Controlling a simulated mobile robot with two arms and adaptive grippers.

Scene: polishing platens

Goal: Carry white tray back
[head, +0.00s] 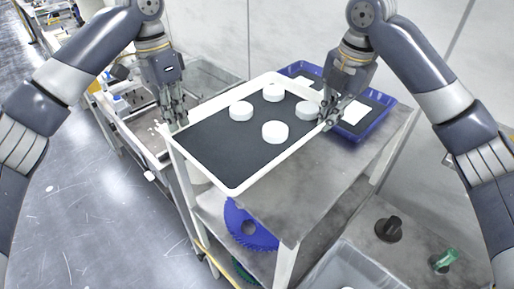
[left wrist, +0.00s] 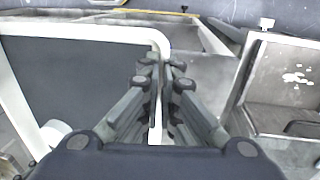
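The white tray (head: 234,190) has a dark inner surface and carries several white round pieces, such as the front one (head: 275,132). It is over the grey top of a cart, its left part reaching past the cart's edge. My left gripper (head: 176,124) is at the tray's left rim; in the left wrist view its fingers (left wrist: 160,88) close on both sides of the white rim (left wrist: 157,125). My right gripper (head: 328,122) is at the tray's right rim, with its fingers against it. Whether the tray touches the cart top cannot be told.
A blue tray (head: 381,116) with white sheets lies on the cart top (head: 290,205) behind my right gripper. A blue toothed disc (head: 247,228) is on the shelf below. A metal sink-like basin (head: 205,78) stands at the left. A clear bin (head: 350,268) is in front.

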